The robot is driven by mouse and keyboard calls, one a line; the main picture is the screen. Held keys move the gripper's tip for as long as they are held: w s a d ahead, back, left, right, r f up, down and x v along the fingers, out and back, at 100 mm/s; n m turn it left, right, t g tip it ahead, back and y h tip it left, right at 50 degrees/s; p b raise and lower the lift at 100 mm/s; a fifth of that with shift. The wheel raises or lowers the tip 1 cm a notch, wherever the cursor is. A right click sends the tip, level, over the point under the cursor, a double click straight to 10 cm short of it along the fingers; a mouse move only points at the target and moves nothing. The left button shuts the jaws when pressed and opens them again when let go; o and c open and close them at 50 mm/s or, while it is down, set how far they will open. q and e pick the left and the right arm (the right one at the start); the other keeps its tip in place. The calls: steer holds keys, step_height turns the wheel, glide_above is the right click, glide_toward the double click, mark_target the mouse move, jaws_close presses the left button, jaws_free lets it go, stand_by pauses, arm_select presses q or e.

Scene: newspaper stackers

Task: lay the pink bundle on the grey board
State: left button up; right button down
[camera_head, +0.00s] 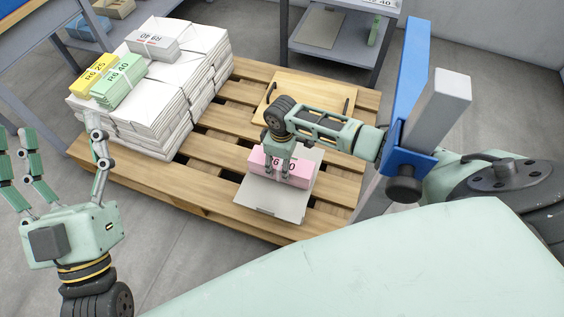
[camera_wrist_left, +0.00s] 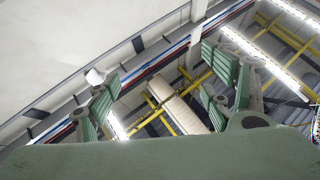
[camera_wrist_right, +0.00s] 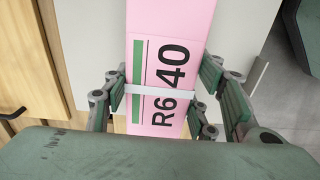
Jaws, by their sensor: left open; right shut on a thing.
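The pink bundle (camera_head: 304,172) has a white strap and an "R6 40" label. It is over the light grey board (camera_head: 268,203) on the pallet; whether it touches the board is hard to tell. My right gripper (camera_head: 289,170) reaches down from above and is shut on the bundle. In the right wrist view the pink bundle (camera_wrist_right: 170,25) lies between the fingers at the strap, and the grey board (camera_wrist_right: 240,45) shows on both sides of it. My left gripper (camera_head: 62,140) is open and empty at the left, fingers up.
A wooden pallet (camera_head: 215,205) carries stacked white papers (camera_head: 155,125) with yellow (camera_head: 92,75), green (camera_head: 120,82) and grey (camera_head: 152,42) bundles on top. A wooden board with black handles (camera_head: 290,90) lies behind the pink bundle. A grey rack (camera_head: 335,55) stands at the back.

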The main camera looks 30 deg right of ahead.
arm_select(q)
steer(key=shift+s+r+t, duration=0.35)
steer(key=shift+r+t, duration=0.05)
steer(key=shift+r, duration=0.1)
arm_select(e)
steer(key=shift+w+f, duration=0.1)
steer(key=shift+f, duration=0.05)
arm_select(q)
steer(key=shift+s+r+h, duration=0.15)
steer(key=shift+r+h, duration=0.1)
steer(key=shift+h, duration=0.05)
arm_select(e)
steer(key=shift+f, duration=0.1)
arm_select(q)
steer(key=shift+s+r, duration=0.15)
steer(key=shift+s, duration=0.05)
arm_select(e)
steer(key=shift+f, duration=0.1)
steer(key=c, duration=0.8)
jaws_free()
steer(key=shift+o, duration=0.8)
steer(key=shift+s+f, duration=0.15)
steer(key=shift+s, duration=0.05)
arm_select(q)
steer(key=shift+s+a, duration=0.1)
arm_select(e)
step_height(320, 180, up, 12)
